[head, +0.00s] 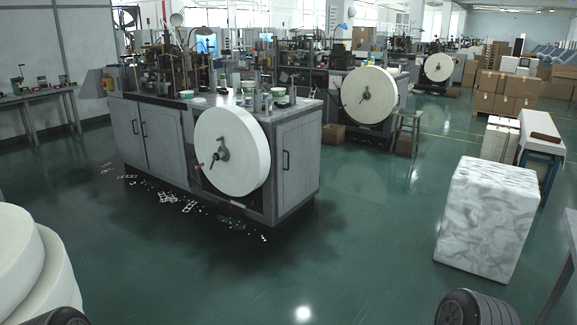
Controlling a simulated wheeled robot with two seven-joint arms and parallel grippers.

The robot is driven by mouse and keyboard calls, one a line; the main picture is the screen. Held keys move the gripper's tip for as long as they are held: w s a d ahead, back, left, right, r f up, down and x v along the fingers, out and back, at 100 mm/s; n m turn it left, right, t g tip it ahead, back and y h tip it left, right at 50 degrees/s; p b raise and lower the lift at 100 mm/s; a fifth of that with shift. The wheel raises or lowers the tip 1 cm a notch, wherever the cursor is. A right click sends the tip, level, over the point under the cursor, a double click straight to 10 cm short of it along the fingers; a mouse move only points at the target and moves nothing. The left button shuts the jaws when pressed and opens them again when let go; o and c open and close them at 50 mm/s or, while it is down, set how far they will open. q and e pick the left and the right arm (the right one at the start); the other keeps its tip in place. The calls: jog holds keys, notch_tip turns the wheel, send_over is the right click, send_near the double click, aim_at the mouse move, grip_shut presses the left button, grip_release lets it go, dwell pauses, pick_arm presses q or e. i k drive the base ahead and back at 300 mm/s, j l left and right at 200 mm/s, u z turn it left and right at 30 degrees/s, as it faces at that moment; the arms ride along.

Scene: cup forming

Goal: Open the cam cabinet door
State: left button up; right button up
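A grey cup-forming machine cabinet (189,168) stands left of centre in the head view, some distance away across the floor. Its long front has a pair of doors (160,145) with dark handles near their meeting edge. Another grey door (299,160) with a dark vertical handle (286,160) is on the right part, beside the large white paper roll. All these doors look shut. I cannot tell which one is the cam cabinet door. Neither of my grippers is in view. Dark rounded parts, perhaps mine, show at the bottom left and bottom right edges.
A white paper roll (232,152) is mounted on the machine's front. Paper scraps (175,198) litter the floor before it. A marbled white block (487,218) stands at right, large white rolls (32,265) at lower left. The green floor (350,235) between is clear.

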aim_at(298, 139)
jog(key=i+l+z, duration=0.1)
jog(key=i+z, duration=0.2)
jog(key=i, duration=0.45)
jog(key=i+z, duration=0.25)
jog(key=i, duration=1.3)
jog(key=i+j+z, duration=0.1)
jog(key=i, duration=0.7)
jog(key=i+j, duration=0.1)
jog(key=i, duration=0.7)
jog(key=i+j+z, duration=0.1)
jog(key=i, duration=0.65)
